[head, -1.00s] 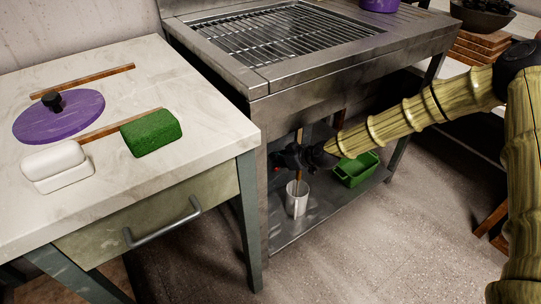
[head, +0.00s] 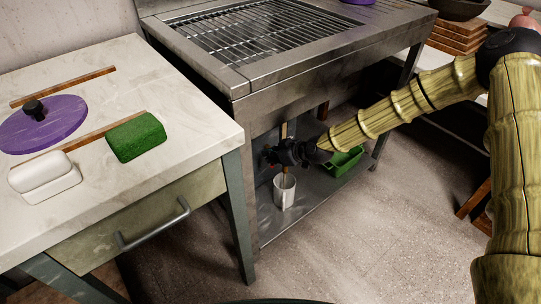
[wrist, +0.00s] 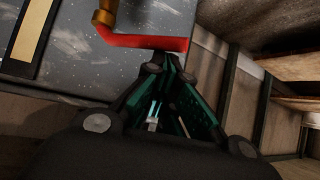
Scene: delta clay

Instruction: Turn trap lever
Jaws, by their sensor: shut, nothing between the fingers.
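The trap lever (wrist: 150,42) is a bent red bar in the wrist view. It runs down from a brass-coloured joint (wrist: 104,18) and then across to the right. My gripper (wrist: 162,62) is shut and empty, with its fingertips just below the red bar. I cannot tell whether they touch it. In the head view my gripper (head: 276,154) is under the metal grill-topped sink unit (head: 240,85), above the lower shelf. It hides most of the lever there.
The unit's legs and a table with a drawer (head: 130,225) stand at left. The floor in front is clear.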

